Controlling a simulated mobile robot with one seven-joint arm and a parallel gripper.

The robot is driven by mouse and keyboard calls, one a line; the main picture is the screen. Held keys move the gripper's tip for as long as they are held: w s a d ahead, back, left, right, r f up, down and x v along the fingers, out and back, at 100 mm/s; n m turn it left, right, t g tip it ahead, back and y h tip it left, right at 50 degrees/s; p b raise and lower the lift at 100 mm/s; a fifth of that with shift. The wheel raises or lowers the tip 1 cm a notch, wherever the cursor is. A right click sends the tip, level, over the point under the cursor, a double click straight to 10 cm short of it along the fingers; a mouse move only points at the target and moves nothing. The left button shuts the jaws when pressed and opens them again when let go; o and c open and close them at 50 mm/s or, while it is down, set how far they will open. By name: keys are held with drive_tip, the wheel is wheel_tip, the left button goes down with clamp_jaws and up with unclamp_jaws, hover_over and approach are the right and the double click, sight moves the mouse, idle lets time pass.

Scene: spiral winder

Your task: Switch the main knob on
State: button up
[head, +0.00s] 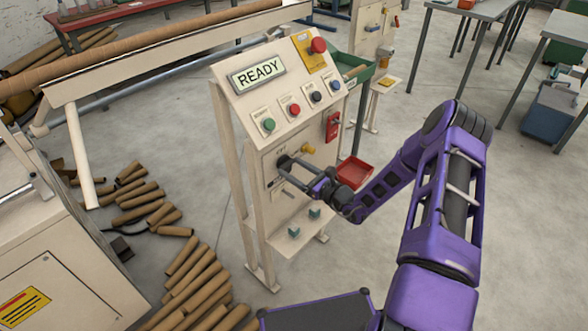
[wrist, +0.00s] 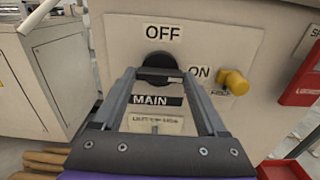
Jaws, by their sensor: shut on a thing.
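The main knob is a round black knob (head: 283,162) on the front panel of the beige control stand, below the sloped console. In the wrist view the knob (wrist: 160,62) sits between an OFF label above, an ON label to its right and a MAIN label below. My gripper (head: 287,169) reaches it from the lower right, its two fingers closed on the knob's sides.
A yellow knob (wrist: 236,82) sticks out right of the main knob. The console display (head: 257,75) reads READY. Cardboard tubes (head: 190,275) lie on the floor at left.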

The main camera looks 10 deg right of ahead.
drive_tip(key=o, duration=1.3)
drive_tip(key=v, duration=1.7)
drive_tip(key=shift+s, duration=0.2)
drive_tip(key=shift+d, duration=0.1)
